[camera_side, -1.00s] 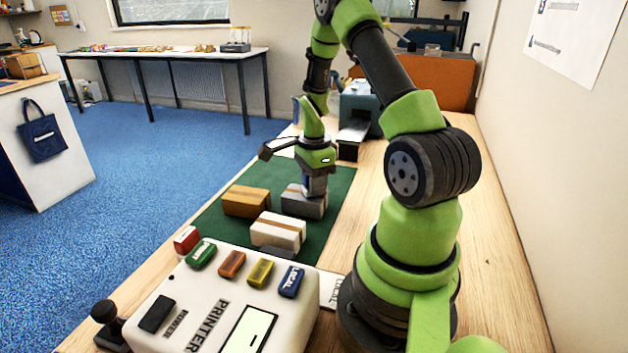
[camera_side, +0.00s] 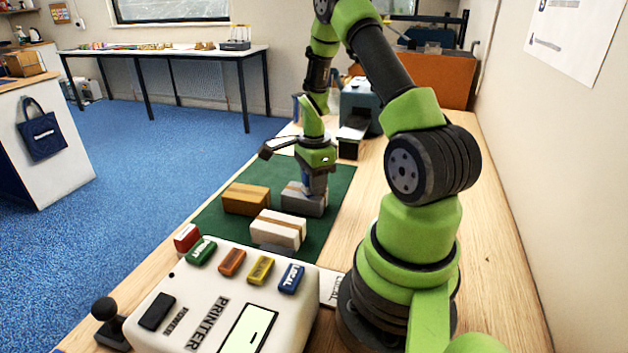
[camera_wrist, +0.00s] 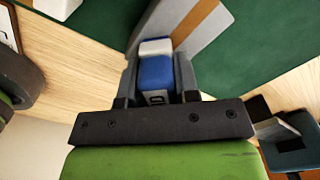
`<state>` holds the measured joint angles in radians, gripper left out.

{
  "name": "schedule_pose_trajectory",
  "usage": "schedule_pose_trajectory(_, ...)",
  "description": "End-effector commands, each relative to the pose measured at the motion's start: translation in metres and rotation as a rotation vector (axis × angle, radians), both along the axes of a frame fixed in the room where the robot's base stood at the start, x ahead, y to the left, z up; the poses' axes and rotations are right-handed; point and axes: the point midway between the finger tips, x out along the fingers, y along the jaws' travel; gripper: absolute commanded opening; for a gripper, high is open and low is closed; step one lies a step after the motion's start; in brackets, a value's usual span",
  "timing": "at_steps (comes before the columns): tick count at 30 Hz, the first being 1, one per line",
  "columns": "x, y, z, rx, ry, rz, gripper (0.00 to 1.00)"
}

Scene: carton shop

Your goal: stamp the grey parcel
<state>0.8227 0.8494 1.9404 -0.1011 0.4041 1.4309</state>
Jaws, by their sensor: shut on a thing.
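The grey parcel (camera_side: 297,203), with a brown tape band, lies on the green mat (camera_side: 327,213) in the side view. It also shows at the top of the wrist view (camera_wrist: 205,24). My gripper (camera_side: 316,187) is right over the parcel, pointing down. In the wrist view my gripper (camera_wrist: 158,80) is shut on a blue block (camera_wrist: 155,70) with a white end. The white end is towards the parcel. Whether the block touches the parcel's top I cannot tell; the fingers hide the contact.
A brown parcel (camera_side: 246,199) and a white parcel (camera_side: 278,230) lie close by on the mat. The printer box (camera_side: 187,306) with several coloured blocks stands in front. A black-knobbed thing (camera_side: 104,310) stands to its left. The wooden table (camera_side: 480,260) is clear at right.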

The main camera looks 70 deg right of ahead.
Motion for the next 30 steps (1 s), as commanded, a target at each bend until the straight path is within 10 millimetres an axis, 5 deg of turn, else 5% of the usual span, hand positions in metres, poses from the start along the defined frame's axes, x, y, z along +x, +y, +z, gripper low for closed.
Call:
schedule_pose_trajectory(6, 0.000, 0.000, 0.003, 0.000, 0.000, 0.001, 0.14)
schedule_pose_trajectory(30, 0.000, 0.000, 0.068, -0.001, -0.001, 0.000, 0.14)
